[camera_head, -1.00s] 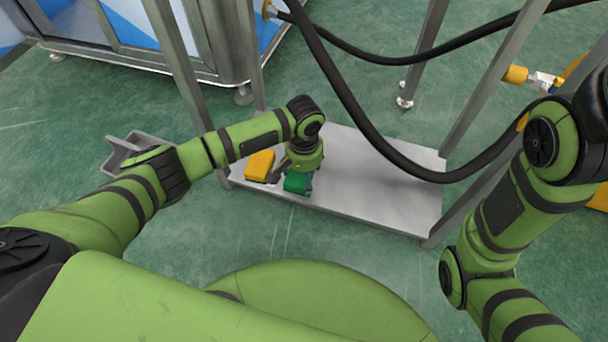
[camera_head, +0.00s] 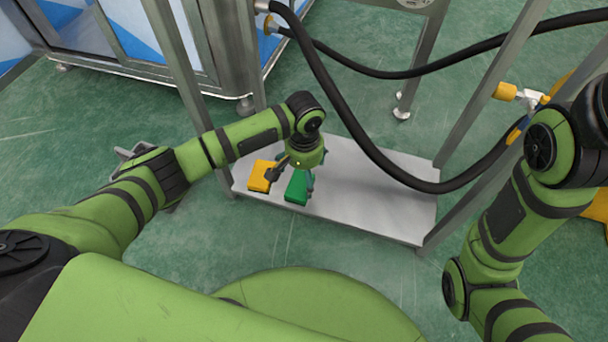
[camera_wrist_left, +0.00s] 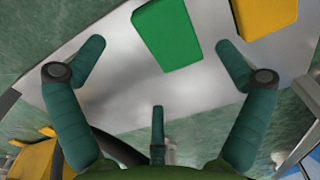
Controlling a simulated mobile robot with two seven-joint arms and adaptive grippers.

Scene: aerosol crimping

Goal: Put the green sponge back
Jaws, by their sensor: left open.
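The green sponge (camera_head: 298,188) lies on the low metal shelf (camera_head: 370,200), near its left front edge. In the left wrist view the green sponge (camera_wrist_left: 166,34) lies flat on the bare metal, beyond the spread fingers. My left gripper (camera_head: 308,170) is just above and behind the sponge, pointing down at the shelf. Its fingers (camera_wrist_left: 160,75) are wide apart with nothing between them, and they look clear of the sponge. My right arm comes in at the right, but its gripper is outside the view.
A yellow sponge (camera_head: 261,175) lies left of the green one; it also shows in the left wrist view (camera_wrist_left: 264,14). Metal posts (camera_head: 180,70) rise at the shelf's corners. A black hose (camera_head: 345,110) hangs across the shelf. The shelf's right half is clear.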

